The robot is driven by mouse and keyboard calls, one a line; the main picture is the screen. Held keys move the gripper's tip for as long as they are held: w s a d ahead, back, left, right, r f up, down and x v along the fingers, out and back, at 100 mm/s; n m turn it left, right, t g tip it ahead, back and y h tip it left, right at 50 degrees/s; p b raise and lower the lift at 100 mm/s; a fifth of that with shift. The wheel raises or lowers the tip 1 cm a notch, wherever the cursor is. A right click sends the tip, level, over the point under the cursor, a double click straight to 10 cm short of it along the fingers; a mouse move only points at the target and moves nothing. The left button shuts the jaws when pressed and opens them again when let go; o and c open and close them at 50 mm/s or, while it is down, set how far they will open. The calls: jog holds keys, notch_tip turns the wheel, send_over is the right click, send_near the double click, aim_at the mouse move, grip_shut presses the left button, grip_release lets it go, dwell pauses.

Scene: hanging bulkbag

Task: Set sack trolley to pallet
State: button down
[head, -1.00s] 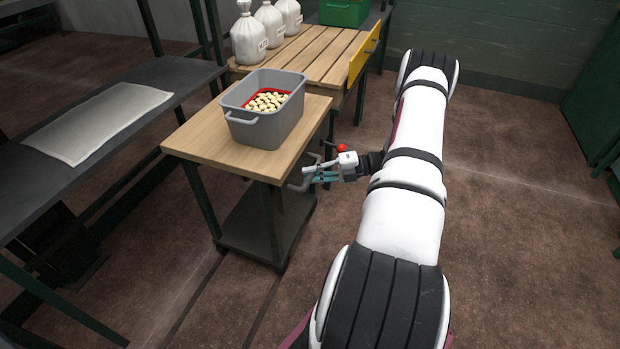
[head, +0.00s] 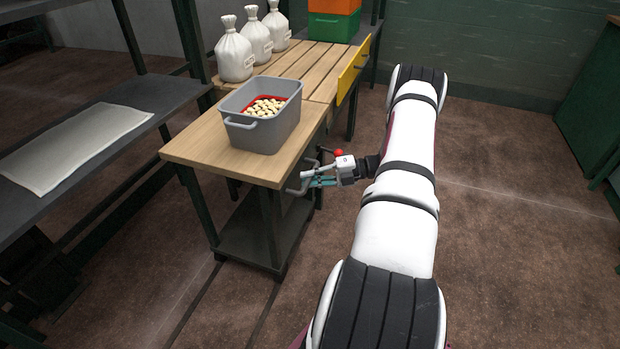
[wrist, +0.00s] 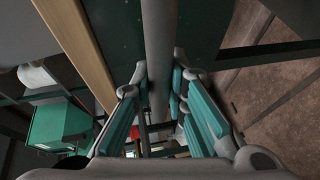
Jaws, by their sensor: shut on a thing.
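The sack trolley has a light wooden top (head: 205,150) on a dark frame with a lower shelf. A grey bar handle (head: 296,190) sticks out from its right side. My gripper (head: 318,181) is shut on that handle; in the wrist view the bar (wrist: 160,45) runs between the teal finger pads. The slatted wooden pallet surface (head: 315,62) lies at the trolley's far end, at about the same height. The trolley's far edge looks close to it; the grey tub partly hides the join, so I cannot tell whether they touch.
A grey tub (head: 265,135) with pale pieces in a red liner stands on the trolley. Several white sacks, one nearest (head: 234,55), stand on the slats. A yellow panel (head: 352,70) edges them. A dark bench (head: 150,95) is left; floor (head: 510,220) is clear right.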

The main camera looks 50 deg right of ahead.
jog(key=c, duration=1.6)
grip_release()
jog(key=shift+d, duration=0.4)
jog(key=shift+o, duration=0.2)
jog(key=shift+a, duration=0.1)
jog(key=v, duration=1.2)
jog(key=shift+r, duration=0.1)
